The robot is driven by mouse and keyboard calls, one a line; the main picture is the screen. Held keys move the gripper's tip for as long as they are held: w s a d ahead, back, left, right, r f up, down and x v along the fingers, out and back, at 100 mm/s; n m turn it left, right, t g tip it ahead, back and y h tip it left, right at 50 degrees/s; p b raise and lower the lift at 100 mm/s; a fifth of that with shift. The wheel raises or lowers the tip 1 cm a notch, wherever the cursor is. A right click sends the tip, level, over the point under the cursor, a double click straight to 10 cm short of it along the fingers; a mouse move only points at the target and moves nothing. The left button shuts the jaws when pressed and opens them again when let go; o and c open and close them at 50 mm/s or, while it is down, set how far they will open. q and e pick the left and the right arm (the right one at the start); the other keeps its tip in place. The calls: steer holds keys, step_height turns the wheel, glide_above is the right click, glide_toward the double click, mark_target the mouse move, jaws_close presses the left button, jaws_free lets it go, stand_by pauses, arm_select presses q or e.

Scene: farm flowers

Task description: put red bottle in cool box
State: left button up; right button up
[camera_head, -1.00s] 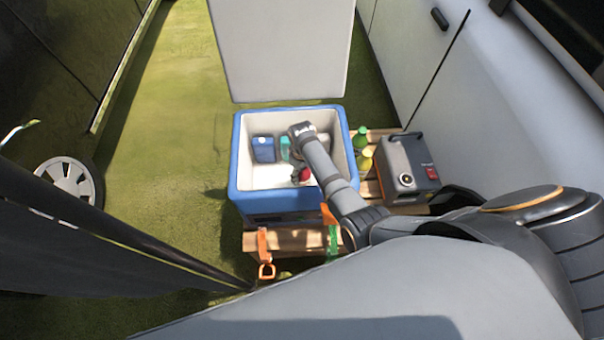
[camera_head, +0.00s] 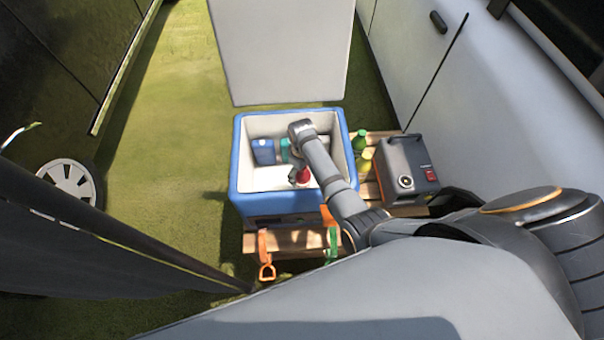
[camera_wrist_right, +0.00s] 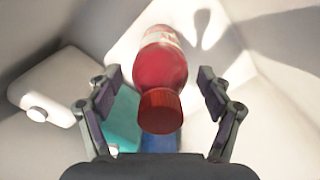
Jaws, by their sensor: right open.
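The blue cool box (camera_head: 237,160) stands open, with white inner walls. The red bottle (camera_head: 300,175) is inside it, partly hidden by my right arm. In the right wrist view the red bottle (camera_wrist_right: 160,72) lies between the fingers, cap toward my palm, with a gap on each side. My right gripper (camera_wrist_right: 160,82) is open around it; in the head view its fingers are mostly hidden by my arm. My left gripper is not in view.
A blue item (camera_head: 265,151) and a teal item (camera_head: 285,149) are in the box. A white container (camera_wrist_right: 55,85) leans by the wall. Green (camera_head: 360,140) and yellow (camera_head: 365,160) bottles and a grey case (camera_head: 407,170) stand right of the box. Orange and green tools hang in front.

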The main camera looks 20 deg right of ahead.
step_height(320, 180, up, 10)
steer(key=shift+r+p, duration=0.1)
steer(key=shift+p, duration=0.85)
